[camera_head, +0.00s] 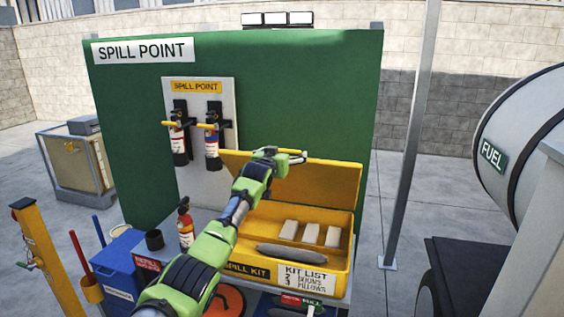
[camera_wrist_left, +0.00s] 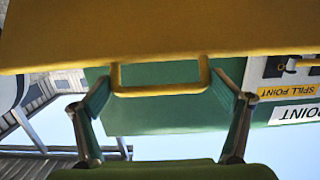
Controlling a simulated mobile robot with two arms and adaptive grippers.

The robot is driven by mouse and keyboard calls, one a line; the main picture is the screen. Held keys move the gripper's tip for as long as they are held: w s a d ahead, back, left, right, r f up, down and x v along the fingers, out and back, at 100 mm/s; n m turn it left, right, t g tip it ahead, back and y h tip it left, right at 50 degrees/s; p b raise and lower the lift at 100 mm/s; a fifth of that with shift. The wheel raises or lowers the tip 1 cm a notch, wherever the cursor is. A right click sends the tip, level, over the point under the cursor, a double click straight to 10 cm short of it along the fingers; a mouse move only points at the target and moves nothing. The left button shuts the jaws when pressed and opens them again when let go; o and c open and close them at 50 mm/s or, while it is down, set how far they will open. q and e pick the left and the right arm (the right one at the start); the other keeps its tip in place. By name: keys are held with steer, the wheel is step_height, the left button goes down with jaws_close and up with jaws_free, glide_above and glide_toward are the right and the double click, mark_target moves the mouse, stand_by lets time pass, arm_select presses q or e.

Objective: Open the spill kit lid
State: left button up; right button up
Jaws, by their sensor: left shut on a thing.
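The yellow spill kit box (camera_head: 258,264) stands on a bench with its yellow lid (camera_head: 325,184) raised at the back, so the inside shows. My left gripper (camera_head: 290,156) is at the lid's upper edge, shut on the lid handle. In the left wrist view the yellow handle (camera_wrist_left: 160,91) lies between the two fingers of my left gripper (camera_wrist_left: 162,84), under the lid's broad yellow panel (camera_wrist_left: 150,35). Several pale blocks (camera_head: 310,234) and a long grey roll (camera_head: 291,256) lie in the box. My left arm hides part of the box's left side. My right gripper is out of view.
A metal post (camera_head: 412,140) and a fuel tank (camera_head: 530,120) are at the right.

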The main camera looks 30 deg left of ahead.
arm_select(q)
steer(key=shift+w+r, duration=0.1)
steer(key=shift+r, duration=0.25)
steer(key=o, duration=1.3)
steer(key=shift+a, duration=0.1)
steer(key=shift+s+f, duration=0.15)
steer(key=shift+s, duration=0.15)
steer(key=v, duration=1.1)
steer(key=shift+s+d, duration=0.2)
steer(key=shift+s, duration=0.15)
